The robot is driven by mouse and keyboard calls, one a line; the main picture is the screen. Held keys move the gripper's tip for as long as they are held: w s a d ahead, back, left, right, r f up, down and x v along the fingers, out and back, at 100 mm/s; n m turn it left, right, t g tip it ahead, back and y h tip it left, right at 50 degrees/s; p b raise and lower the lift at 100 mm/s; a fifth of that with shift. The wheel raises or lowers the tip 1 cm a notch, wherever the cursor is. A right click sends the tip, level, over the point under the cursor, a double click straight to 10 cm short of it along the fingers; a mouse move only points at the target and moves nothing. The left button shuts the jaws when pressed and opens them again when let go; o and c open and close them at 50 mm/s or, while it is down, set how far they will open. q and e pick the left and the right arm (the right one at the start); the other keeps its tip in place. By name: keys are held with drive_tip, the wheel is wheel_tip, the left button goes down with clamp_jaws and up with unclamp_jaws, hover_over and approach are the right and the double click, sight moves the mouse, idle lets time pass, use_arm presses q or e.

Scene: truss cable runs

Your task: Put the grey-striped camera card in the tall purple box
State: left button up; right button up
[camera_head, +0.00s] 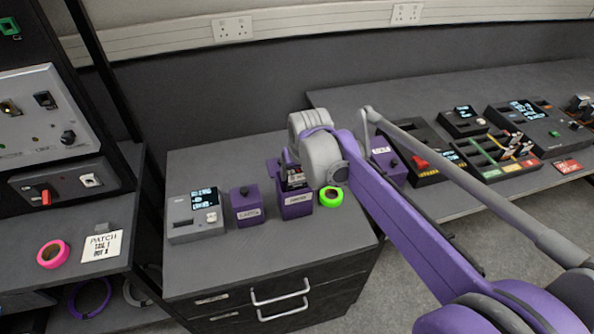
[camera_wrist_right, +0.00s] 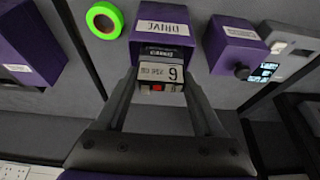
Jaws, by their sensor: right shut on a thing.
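The tall purple box (camera_head: 296,210) stands on the grey desk with a white label on its front. It also shows in the wrist view (camera_wrist_right: 162,12), where its label faces the camera. My right gripper (camera_wrist_right: 160,88) is shut on a dark card with a white label and a red mark (camera_wrist_right: 159,71). The card is at the box's open top; how deep it sits I cannot tell. Its grey stripe is not clear. In the head view the card (camera_head: 296,178) shows just above the box, with my wrist behind. My left gripper is not in view.
A lower purple box with a knobbed lid (camera_head: 247,210) stands left of the tall box, beside a grey device with a screen (camera_head: 193,218). A green tape roll (camera_head: 331,197) lies close on the right. Another purple box (camera_head: 390,170) and several card holders stand farther right.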

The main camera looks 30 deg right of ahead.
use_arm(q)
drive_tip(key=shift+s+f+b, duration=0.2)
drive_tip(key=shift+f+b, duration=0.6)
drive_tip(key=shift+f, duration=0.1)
use_arm(e)
drive_tip(key=shift+f, duration=1.3)
drive_tip(key=o, duration=1.4)
drive_tip(key=shift+c, duration=0.9)
drive_tip(key=shift+r+p, duration=2.75)
drive_tip(key=shift+r, duration=1.3)
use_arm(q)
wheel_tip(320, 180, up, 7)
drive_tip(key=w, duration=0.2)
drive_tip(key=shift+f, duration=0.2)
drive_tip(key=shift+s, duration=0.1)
